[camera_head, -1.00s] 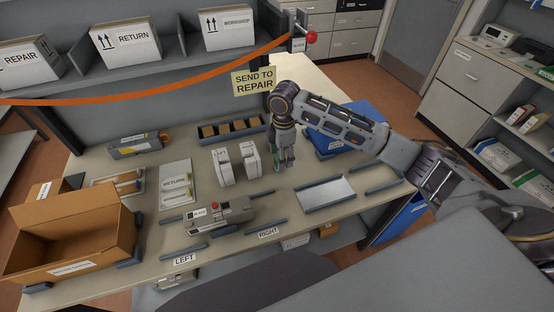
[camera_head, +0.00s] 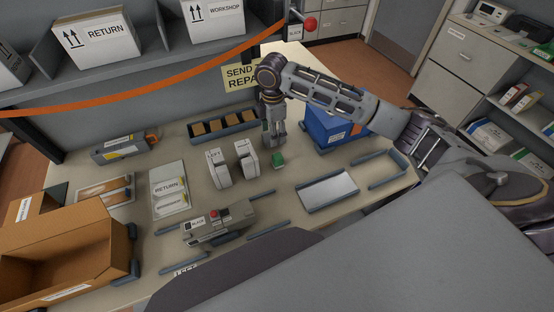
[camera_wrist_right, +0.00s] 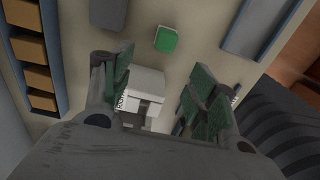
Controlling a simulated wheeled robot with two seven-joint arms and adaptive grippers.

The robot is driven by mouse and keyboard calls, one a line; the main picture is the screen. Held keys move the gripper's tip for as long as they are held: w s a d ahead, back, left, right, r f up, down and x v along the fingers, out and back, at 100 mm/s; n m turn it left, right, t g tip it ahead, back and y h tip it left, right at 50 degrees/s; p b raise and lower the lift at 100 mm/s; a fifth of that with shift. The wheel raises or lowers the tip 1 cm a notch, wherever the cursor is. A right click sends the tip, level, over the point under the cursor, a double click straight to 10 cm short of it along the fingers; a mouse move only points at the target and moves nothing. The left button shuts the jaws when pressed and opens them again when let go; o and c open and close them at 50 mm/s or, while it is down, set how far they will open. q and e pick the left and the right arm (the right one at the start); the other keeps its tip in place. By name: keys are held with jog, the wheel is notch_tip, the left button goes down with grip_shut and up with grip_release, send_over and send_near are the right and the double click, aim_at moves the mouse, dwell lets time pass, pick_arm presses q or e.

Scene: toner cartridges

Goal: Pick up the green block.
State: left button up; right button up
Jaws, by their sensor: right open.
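The green block (camera_head: 278,160) stands on the table just right of two white blocks in the head view. In the right wrist view the green block (camera_wrist_right: 166,39) lies beyond my fingertips, near the top middle. My right gripper (camera_head: 274,146) points down above the table, just behind the green block, apart from it. In the right wrist view my right gripper (camera_wrist_right: 160,85) is open, its fingers wide apart with nothing held between them. A white block (camera_wrist_right: 142,92) shows between and below the fingers there. My left gripper is not in view.
Two white blocks (camera_head: 219,168) stand close to the left. A divided tray (camera_head: 224,126) lies behind, a blue bin (camera_head: 335,128) to the right. A silver plate (camera_head: 327,190) and a grey cartridge (camera_head: 217,222) lie in front. An orange strap (camera_head: 170,88) crosses above.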

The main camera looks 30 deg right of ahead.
aim_at(278, 156)
jog(key=shift+f, duration=4.35)
jog(key=shift+p, duration=0.3)
jog(key=shift+s+d+f+p, duration=0.15)
jog(key=shift+d+f, duration=0.05)
jog(key=shift+f, duration=0.4)
jog(key=shift+s+d+f+p, duration=0.1)
jog(key=shift+s+d+f, duration=0.1)
jog(key=shift+f, duration=0.35)
jog(key=shift+s+d+f+p, duration=0.1)
jog(key=shift+d+f+p, duration=0.1)
jog(key=shift+f, duration=1.25)
jog(key=c, duration=1.1)
